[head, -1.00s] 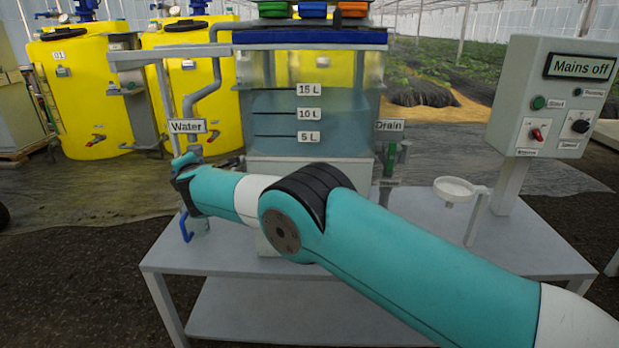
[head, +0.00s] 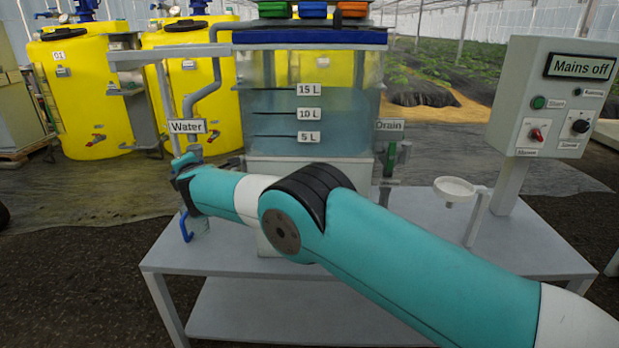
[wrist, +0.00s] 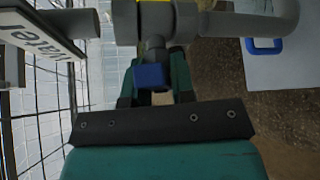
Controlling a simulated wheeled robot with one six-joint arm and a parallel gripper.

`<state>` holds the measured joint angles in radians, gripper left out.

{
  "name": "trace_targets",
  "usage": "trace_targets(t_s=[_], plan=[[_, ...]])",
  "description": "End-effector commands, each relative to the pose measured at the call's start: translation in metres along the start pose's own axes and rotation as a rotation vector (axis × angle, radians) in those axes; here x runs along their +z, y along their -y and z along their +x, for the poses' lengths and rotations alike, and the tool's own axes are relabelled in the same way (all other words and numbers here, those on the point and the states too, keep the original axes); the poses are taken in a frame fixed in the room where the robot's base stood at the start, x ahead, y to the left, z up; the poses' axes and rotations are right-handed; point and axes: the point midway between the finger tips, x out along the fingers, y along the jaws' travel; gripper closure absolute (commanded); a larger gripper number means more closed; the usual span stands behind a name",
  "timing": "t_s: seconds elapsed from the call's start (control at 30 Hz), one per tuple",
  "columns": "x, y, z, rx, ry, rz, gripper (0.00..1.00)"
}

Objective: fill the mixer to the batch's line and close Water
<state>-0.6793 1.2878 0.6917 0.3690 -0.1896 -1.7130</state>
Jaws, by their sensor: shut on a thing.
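The mixer (head: 270,75) is a clear tank with 5 L, 10 L and 15 L lines. Its bluish water (head: 345,112) stands at about the 15 L line. The Water sign (head: 187,126) hangs on the pipe at the mixer's left. My gripper (head: 183,168) is at the valve below that sign, partly hidden by my wrist. In the wrist view my gripper (wrist: 153,85) is shut on the blue Water valve handle (wrist: 152,76), with a teal finger on each side. No batch marking is readable.
The Drain sign (head: 389,125) and a green-handled valve (head: 390,158) are right of the mixer. A control box (head: 555,95) reads "Mains off". Yellow tanks (head: 85,90) stand behind. My arm crosses the table front.

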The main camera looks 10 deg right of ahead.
Motion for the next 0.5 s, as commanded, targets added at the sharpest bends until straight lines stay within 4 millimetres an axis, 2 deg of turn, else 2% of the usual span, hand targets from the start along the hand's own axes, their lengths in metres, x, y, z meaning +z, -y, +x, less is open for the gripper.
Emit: trace_targets(t_s=[0.23,0.5], plan=[[-0.002,0.004,0.001,0.01,-0.001,0.017,0.97],[-0.004,0.011,0.002,0.165,-0.001,0.24,0.97]])
